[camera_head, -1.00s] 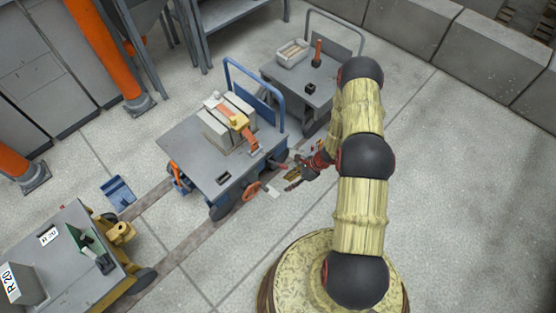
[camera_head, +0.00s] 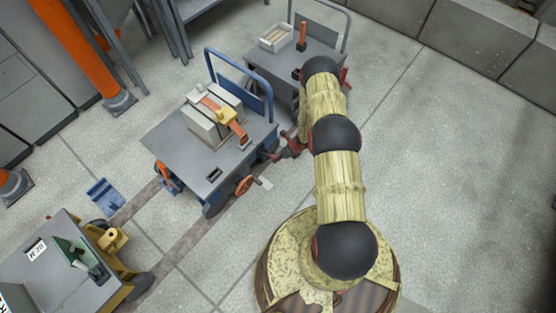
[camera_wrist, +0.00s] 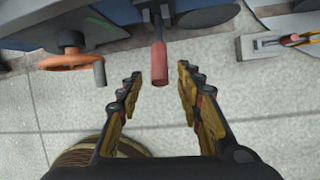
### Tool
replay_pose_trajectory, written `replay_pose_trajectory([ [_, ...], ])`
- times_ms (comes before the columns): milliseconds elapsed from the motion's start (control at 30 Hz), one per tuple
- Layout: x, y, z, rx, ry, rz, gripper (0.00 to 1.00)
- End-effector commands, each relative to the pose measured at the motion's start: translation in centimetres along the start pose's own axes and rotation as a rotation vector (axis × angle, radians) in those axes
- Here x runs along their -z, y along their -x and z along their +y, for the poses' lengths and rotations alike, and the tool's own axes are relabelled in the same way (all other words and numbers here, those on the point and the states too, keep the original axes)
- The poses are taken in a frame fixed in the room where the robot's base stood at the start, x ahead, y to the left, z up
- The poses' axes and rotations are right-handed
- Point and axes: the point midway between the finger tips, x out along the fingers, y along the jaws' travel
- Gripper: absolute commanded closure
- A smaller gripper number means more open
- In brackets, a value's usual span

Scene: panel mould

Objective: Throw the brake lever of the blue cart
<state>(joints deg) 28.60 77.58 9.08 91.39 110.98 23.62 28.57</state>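The blue cart (camera_head: 205,160) has a grey top, a blue push handle and a blue side. In the wrist view its blue side (camera_wrist: 110,12) runs along the top edge. A lever with a red grip (camera_wrist: 159,62), likely the brake lever, sticks out from that side towards me. My gripper (camera_wrist: 161,82) is open, with one finger on each side of the red grip's end. I cannot tell whether a finger touches it. In the head view my gripper (camera_head: 279,153) is close to the cart's right side, small and partly hidden by my arm.
An orange handwheel (camera_head: 244,185) is on the same cart side, left of the lever in the wrist view (camera_wrist: 70,62). Strapped blocks (camera_head: 214,115) lie on the cart. A grey cart (camera_head: 310,62) stands behind, a yellow one (camera_head: 60,265) at lower left. Right floor is clear.

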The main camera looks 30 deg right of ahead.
Motion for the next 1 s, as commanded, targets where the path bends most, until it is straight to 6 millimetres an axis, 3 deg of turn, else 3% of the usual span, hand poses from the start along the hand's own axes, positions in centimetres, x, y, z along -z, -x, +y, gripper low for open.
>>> replay_pose_trajectory([
  [200,0.0,-2.1,0.0,0.000,0.001,0.000,0.64],
  [533,-0.1,-2.3,0.0,0.000,0.002,-0.001,0.65],
  [1000,0.0,-2.3,0.0,0.000,0.002,0.000,0.91],
])
